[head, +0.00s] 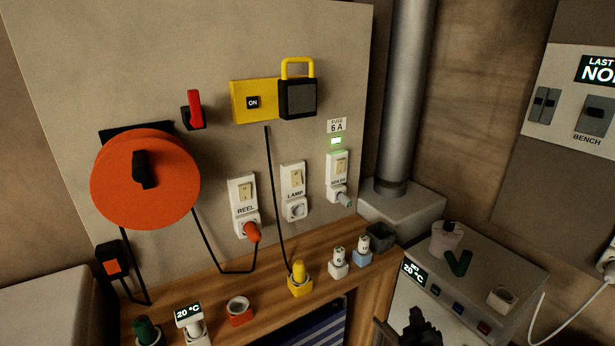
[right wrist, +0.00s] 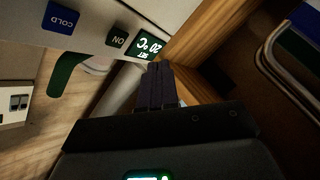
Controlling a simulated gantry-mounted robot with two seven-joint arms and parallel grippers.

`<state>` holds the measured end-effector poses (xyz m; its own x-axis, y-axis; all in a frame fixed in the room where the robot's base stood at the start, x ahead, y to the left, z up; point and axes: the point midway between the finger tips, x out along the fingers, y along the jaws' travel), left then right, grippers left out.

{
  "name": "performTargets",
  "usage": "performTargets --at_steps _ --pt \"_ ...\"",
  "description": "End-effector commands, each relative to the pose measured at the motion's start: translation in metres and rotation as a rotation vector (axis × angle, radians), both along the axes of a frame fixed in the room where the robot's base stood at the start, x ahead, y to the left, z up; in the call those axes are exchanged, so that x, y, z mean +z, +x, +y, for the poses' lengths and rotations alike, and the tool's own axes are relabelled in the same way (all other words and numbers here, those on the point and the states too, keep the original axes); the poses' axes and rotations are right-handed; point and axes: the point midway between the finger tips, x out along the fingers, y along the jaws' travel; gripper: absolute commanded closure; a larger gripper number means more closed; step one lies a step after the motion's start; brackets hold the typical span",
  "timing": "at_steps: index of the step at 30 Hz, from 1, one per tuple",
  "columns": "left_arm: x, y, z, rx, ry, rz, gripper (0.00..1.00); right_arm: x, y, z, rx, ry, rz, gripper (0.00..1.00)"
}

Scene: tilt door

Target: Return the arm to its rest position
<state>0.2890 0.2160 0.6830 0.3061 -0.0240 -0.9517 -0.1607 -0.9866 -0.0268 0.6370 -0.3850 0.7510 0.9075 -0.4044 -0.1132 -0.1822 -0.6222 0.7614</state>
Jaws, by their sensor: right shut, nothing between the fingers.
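My right gripper (head: 420,322) shows at the bottom edge of the head view, dark and partly cut off. The display (right wrist: 149,46) shows just beyond the fingertips; I cannot tell the exact gap. My left gripper is not in view.
The wooden bench (head: 262,262) carries several small plugs and holders. The panel behind holds an orange reel (head: 120,185), a red lever (head: 193,105) and a yellow ON box (head: 252,101). A metal pipe (head: 405,90) stands behind the appliance. A bent metal rail (right wrist: 290,60) is at the right.

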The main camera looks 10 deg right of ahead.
Motion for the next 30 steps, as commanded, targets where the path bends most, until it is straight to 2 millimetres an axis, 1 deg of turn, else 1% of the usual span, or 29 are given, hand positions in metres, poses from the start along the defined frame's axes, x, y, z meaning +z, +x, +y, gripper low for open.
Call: performTargets --at_steps 1,2,3,5,8,9,11,12,15,16,18,19,21,23,24,26,27,28,29,30 --pt "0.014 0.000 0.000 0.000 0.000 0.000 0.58 -0.010 -0.014 0.001 0.001 0.002 0.041 1.00" --pt "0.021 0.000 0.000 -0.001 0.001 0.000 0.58 -0.016 -0.023 0.002 0.002 0.004 0.063 1.00" --pt "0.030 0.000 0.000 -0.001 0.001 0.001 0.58 -0.023 -0.037 0.005 0.006 0.006 0.089 1.00" --pt "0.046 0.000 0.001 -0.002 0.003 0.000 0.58 -0.026 -0.061 0.014 0.023 0.015 0.123 1.00" --pt "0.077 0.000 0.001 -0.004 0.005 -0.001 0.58 -0.023 -0.110 0.040 0.081 0.068 0.216 1.00" --pt "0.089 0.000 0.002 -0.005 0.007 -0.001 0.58 -0.019 -0.132 0.055 0.106 0.118 0.268 1.00" --pt "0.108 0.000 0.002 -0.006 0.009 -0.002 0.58 -0.010 -0.168 0.079 0.142 0.216 0.358 1.00" --pt "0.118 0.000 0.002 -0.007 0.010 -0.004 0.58 -0.002 -0.192 0.096 0.160 0.289 0.424 1.00" --pt "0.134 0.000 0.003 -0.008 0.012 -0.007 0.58 0.020 -0.244 0.130 0.176 0.456 0.578 1.00" --pt "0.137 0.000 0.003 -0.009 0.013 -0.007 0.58 0.027 -0.257 0.138 0.172 0.495 0.619 1.00" --pt "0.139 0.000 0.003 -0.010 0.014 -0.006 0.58 0.042 -0.280 0.152 0.157 0.573 0.695 1.00" --pt "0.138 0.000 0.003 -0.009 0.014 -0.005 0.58 0.047 -0.288 0.156 0.148 0.599 0.724 1.00" --pt "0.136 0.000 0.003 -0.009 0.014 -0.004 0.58 0.060 -0.303 0.164 0.118 0.653 0.779 1.00" --pt "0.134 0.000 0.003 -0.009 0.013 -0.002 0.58 0.069 -0.315 0.167 0.084 0.689 0.822 1.00" --pt "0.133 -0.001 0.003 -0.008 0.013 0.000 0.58 0.073 -0.323 0.169 0.055 0.711 0.855 1.00" --pt "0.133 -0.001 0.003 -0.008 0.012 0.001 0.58 0.073 -0.338 0.169 -0.010 0.745 0.912 1.00" --pt "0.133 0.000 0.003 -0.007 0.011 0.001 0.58 0.067 -0.349 0.167 -0.075 0.776 0.957 1.00" --pt "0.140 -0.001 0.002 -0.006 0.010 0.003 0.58 0.074 -0.350 0.167 -0.106 0.804 0.951 1.00" --pt "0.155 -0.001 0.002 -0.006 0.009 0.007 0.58 0.092 -0.349 0.167 -0.097 0.799 0.947 1.00" --pt "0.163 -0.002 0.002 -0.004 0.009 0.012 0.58 0.102 -0.349 0.167 -0.095 0.797 0.947 1.00"
